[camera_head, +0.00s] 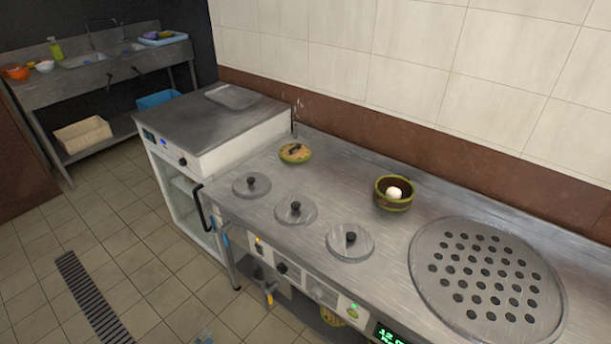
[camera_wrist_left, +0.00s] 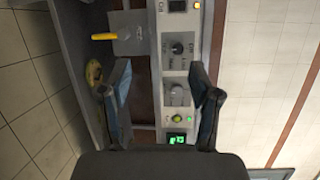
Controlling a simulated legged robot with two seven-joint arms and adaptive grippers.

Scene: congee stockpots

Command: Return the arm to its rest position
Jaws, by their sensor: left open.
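My left gripper (camera_wrist_left: 162,85) shows in the left wrist view with its two dark fingers spread apart. Nothing is held between the fingers. Behind it, in that view, is the control panel (camera_wrist_left: 178,75) of the stove counter, with knobs and a green display. The panel appears turned sideways there. In the head view I cannot clearly make out the left arm; only a small greyish piece shows at the bottom edge, and I cannot tell what it is. My right gripper is in neither view.
The steel counter (camera_head: 330,180) holds several lidded pots, a green-rimmed bowl (camera_head: 393,203) with a white round thing inside, a yellowish round lid (camera_head: 295,152) and a perforated plate (camera_head: 425,262). A white cabinet (camera_head: 228,150) stands left of it. Tiled floor (camera_head: 140,250) is open at left.

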